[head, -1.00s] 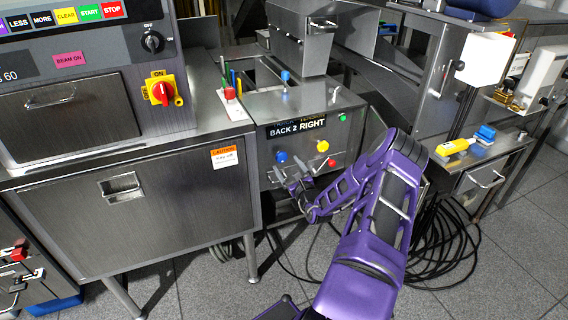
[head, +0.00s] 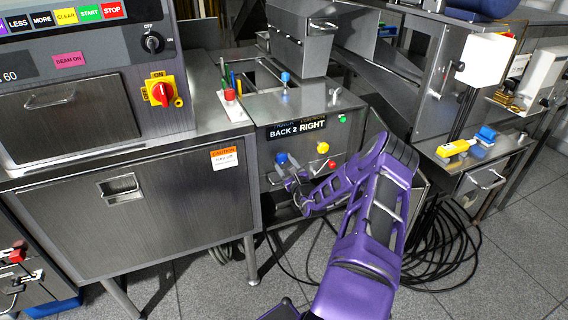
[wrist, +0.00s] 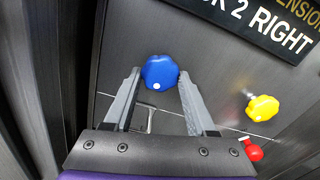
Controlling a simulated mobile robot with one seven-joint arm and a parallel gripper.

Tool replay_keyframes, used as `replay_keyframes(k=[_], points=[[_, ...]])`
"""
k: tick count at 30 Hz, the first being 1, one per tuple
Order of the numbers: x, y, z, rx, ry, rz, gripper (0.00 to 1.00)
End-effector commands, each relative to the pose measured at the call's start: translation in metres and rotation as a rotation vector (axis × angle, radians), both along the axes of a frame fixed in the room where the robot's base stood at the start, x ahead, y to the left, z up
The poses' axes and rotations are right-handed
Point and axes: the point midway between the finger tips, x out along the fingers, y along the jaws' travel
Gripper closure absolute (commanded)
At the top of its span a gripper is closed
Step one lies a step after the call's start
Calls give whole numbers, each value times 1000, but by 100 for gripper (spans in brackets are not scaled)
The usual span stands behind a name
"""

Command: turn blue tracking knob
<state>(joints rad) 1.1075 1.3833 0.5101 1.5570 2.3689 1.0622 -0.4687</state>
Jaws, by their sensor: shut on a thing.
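The blue knob (head: 281,158) is on the front panel of the steel cabinet, below the "BACK 2 RIGHT" label. In the wrist view the blue knob (wrist: 160,72) is round with a scalloped rim, and a small white dot shows near its lower edge. My gripper (head: 286,164) is at the knob. In the wrist view my gripper (wrist: 159,74) has one fingertip at each side of the knob and is shut on it. The head view shows the contact only small.
A yellow knob (wrist: 262,108) and a red knob (wrist: 253,150) are to the right of the blue one on the same panel. A green button (head: 342,118) is higher up. A large steel cabinet (head: 150,215) stands to the left. Black cables (head: 440,245) lie coiled on the floor.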

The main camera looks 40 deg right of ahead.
Motion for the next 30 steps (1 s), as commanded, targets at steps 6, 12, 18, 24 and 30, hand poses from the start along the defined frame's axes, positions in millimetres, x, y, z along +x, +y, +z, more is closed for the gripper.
replay_keyframes(k=[6, 12, 18, 24, 30], points=[[0, 0, 0, 4, -1, 0, 99], [0, 0, 1, 49, -12, 0, 99], [0, 1, 1, 164, -40, 0, 99], [0, 1, 1, 336, -81, -2, 99], [0, 2, 0, 524, -125, -1, 99]])
